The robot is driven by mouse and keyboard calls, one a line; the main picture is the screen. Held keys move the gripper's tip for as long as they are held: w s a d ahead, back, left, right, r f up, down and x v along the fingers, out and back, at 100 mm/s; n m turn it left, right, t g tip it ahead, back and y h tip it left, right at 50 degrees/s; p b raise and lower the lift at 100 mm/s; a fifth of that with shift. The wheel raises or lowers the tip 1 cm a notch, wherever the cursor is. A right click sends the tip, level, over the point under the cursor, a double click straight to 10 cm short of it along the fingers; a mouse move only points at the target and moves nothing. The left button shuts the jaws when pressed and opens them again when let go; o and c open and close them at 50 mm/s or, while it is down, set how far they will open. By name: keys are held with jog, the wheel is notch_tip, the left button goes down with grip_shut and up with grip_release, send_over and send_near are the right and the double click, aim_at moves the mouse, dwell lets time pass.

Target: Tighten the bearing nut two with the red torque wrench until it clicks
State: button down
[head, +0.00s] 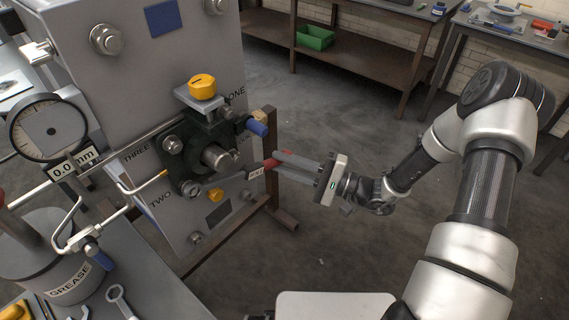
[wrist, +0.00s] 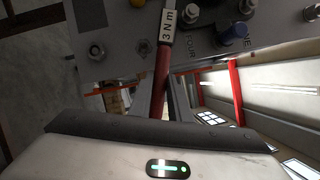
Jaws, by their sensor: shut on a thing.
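The red torque wrench (head: 270,164) has a red handle, a grey shaft and a white label; in the wrist view (wrist: 162,70) the label reads 3 Nm. My gripper (head: 279,165) is shut on the red handle from the right. The grey shaft runs left and slightly down to the lower left corner of the dark bearing housing (head: 184,146), by the TWO marking. The wrench head appears to be at bearing nut two (head: 190,189); whether it is fully seated I cannot tell. In the wrist view the wrench head is out of frame.
A yellow cap (head: 202,86) sits above the housing and a blue-tipped fitting (head: 258,128) at its right. A dial gauge (head: 47,130) and a GREASE canister (head: 55,278) stand at left. A spanner (head: 121,301) lies on the near bench. Floor behind my gripper is clear.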

jog(key=shift+w+a, duration=0.15)
jog(key=shift+a, duration=0.05)
jog(key=shift+w+a, duration=0.2)
jog(key=shift+a, duration=0.05)
dwell(0.3)
jog(key=c, duration=1.6)
grip_release()
jog(key=shift+o, duration=0.2)
jog(key=shift+c, duration=0.5)
jog(key=c, duration=0.3)
